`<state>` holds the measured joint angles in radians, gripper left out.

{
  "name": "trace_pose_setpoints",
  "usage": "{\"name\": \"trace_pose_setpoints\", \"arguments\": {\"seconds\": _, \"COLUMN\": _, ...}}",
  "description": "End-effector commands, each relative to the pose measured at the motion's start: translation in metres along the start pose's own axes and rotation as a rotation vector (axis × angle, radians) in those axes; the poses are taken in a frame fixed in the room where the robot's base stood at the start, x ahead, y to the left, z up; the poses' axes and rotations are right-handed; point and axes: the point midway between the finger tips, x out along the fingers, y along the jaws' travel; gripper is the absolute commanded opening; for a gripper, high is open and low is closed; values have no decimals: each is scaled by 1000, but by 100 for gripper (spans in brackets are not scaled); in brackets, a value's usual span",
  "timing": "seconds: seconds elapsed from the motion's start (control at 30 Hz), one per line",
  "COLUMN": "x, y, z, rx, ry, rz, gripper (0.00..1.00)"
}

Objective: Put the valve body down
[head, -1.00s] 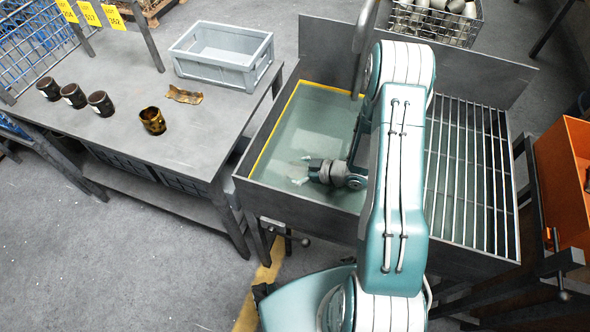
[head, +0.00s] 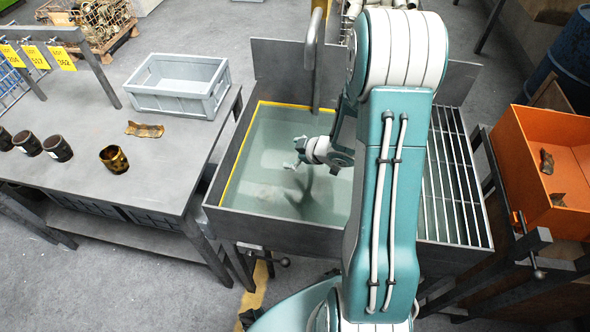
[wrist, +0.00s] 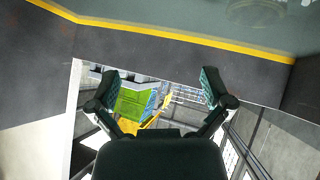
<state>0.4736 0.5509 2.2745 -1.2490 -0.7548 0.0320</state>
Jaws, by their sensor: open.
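My gripper (head: 293,157) is open over the quench tank (head: 247,183), with a dark shadow on the liquid below it. In the wrist view its two fingers (wrist: 155,88) are spread, with nothing between them. A faint rounded shape (wrist: 255,9) shows through the liquid at the top of the wrist view. I cannot tell whether it is the valve body. On the table at the left stand a brown-gold hollow part (head: 114,159) and several dark cylindrical parts (head: 57,148); none is clearly marked as the valve body.
A grey crate (head: 178,104) and a curved brown scrap (head: 145,130) are on the table (head: 150,205). A slatted rack (head: 455,190) lies right of the tank. Farther right is an orange bin (head: 560,122) with brown pieces. A vertical post (head: 318,60) stands at the tank's back.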

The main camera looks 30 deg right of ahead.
Motion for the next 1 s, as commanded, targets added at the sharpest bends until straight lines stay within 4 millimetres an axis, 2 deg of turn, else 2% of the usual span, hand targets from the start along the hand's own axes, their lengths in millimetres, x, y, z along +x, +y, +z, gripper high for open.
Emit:
{"name": "trace_pose_setpoints", "arguments": {"seconds": 0.03, "x": -10, "y": 12, "z": -15, "rx": -12, "ry": -40, "rz": 57, "gripper": 100}}
{"name": "trace_pose_setpoints", "arguments": {"seconds": 0.2, "x": -48, "y": 42, "z": -52, "rx": 19, "ry": -181, "rz": 239, "gripper": 100}}
{"name": "trace_pose_setpoints", "arguments": {"seconds": 0.3, "x": -76, "y": 49, "z": -73, "rx": 63, "ry": -245, "rz": 332, "gripper": 100}}
{"name": "trace_pose_setpoints", "arguments": {"seconds": 0.47, "x": -123, "y": 44, "z": -103, "rx": 172, "ry": -327, "rz": 444, "gripper": 100}}
{"name": "trace_pose_setpoints", "arguments": {"seconds": 0.57, "x": -152, "y": 31, "z": -119, "rx": 255, "ry": -363, "rz": 487, "gripper": 100}}
{"name": "trace_pose_setpoints", "arguments": {"seconds": 0.77, "x": -206, "y": -16, "z": -143, "rx": 445, "ry": -410, "rz": 498, "gripper": 100}}
{"name": "trace_pose_setpoints", "arguments": {"seconds": 1.0, "x": -257, "y": -98, "z": -160, "rx": 655, "ry": -437, "rz": 375, "gripper": 100}}
